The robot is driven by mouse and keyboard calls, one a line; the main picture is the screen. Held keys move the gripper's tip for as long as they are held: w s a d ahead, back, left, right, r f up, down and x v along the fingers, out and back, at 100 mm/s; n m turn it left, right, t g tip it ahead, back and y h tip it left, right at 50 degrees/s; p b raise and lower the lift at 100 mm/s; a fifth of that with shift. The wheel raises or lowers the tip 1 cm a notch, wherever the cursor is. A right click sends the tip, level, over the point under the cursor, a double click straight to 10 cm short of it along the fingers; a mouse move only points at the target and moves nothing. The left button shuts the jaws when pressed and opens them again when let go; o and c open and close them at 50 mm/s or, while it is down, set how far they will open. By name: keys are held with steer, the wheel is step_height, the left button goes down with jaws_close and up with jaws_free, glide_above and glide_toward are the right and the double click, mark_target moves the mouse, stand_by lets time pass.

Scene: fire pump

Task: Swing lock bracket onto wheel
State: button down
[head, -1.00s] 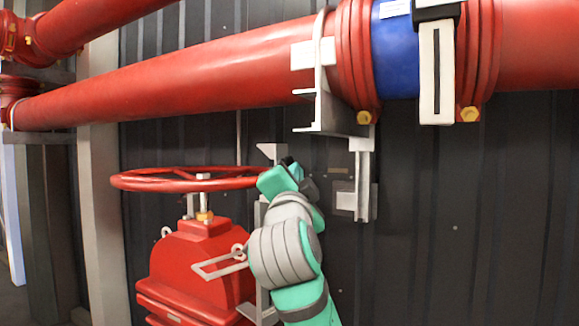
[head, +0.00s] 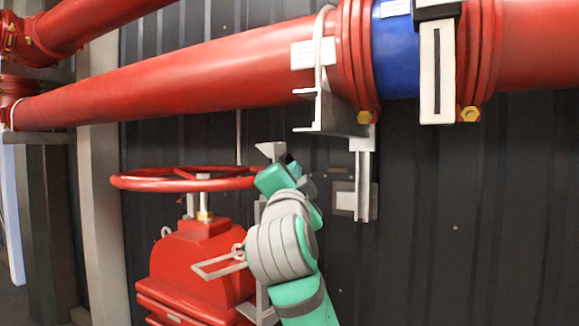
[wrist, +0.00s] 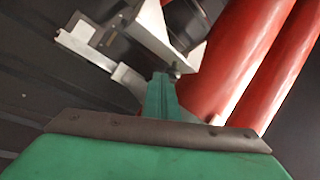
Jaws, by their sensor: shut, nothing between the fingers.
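The red handwheel (head: 185,180) lies flat on its stem above the red valve body (head: 195,262) in the head view. A pale grey angled plate (head: 270,150), which looks like part of the lock bracket, shows just behind the right end of the wheel rim. My teal gripper (head: 297,173) is beside the right rim, just below and right of that plate; my arm hides the metalwork behind. In the wrist view my shut fingers (wrist: 162,82) point at grey metal bracket pieces (wrist: 152,32), with nothing held. Whether they touch the metal I cannot tell.
A large red pipe (head: 180,75) with a blue band (head: 396,50) crosses above. A grey pipe support (head: 362,175) hangs to the right of my gripper. A grey looped handle (head: 218,267) sticks out by the valve body. The dark wall (head: 480,220) at right is clear.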

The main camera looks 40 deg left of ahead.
steer(key=shift+w+a+r, duration=0.1)
steer(key=shift+a+r, duration=0.15)
steer(key=shift+a, duration=0.45)
steer(key=shift+a+r, duration=0.25)
steer(key=shift+a, duration=0.45)
stand_by(1.4)
steer(key=shift+w+a, duration=0.15)
steer(key=shift+a, duration=0.05)
steer(key=shift+w+d+r, duration=0.1)
stand_by(0.3)
steer(key=shift+s+a, duration=0.3)
steer(key=shift+a, duration=0.15)
steer(key=shift+w+a+r, duration=0.25)
steer(key=shift+w+a, duration=0.05)
steer(key=shift+a, duration=0.05)
stand_by(0.8)
steer(key=shift+a, duration=0.1)
steer(key=shift+s+a, duration=0.25)
steer(key=shift+a, duration=0.05)
steer(key=shift+w+a+r, duration=0.25)
steer(key=shift+a, duration=0.2)
stand_by(0.7)
steer(key=shift+w+d, duration=0.1)
